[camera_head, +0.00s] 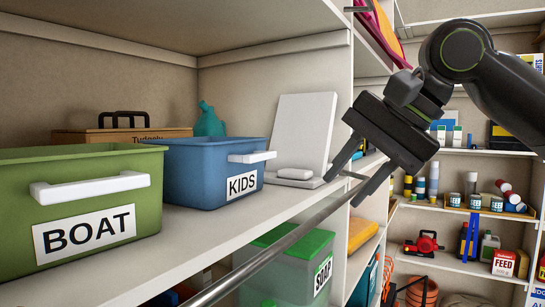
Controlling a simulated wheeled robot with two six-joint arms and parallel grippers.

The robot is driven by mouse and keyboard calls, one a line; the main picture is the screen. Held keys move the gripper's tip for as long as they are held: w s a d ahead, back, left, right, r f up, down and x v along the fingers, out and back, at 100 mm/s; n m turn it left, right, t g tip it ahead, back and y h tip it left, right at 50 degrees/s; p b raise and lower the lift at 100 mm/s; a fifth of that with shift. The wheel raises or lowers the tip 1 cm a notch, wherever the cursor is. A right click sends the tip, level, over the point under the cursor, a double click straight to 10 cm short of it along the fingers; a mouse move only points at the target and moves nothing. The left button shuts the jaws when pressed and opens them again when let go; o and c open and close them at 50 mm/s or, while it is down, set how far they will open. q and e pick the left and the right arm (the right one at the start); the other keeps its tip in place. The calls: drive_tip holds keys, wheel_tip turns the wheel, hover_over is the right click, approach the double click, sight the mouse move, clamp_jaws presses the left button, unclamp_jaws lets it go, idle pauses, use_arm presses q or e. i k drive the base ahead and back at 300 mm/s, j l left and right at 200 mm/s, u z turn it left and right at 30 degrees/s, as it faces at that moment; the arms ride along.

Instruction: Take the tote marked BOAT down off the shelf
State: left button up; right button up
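The green tote marked BOAT (165,198) stands on the white shelf at the left, with a white handle and a white label on its front. Its left side runs out of the picture. My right gripper (342,191) is well to the right of the tote, near the shelf's right upright. Its two fingers are apart and point down and left. A grey metal bar (270,251) runs along the front of the shelf and passes by the fingertips. I cannot tell whether the fingers touch it. My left gripper is out of view.
A blue tote marked KIDS (205,178) stands close to the right of the BOAT tote. A white stand-like object (303,130), a teal bottle (208,122) and a brown case (95,136) are behind. A green-lidded bin (290,262) is below. Stocked shelves (455,211) are at right.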

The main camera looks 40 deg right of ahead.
sight(71, 197)
drive_tip(key=k+l, duration=0.2)
drive_tip(key=k, duration=0.3)
drive_tip(key=k+l, duration=0.2)
drive_tip(key=k, duration=0.25)
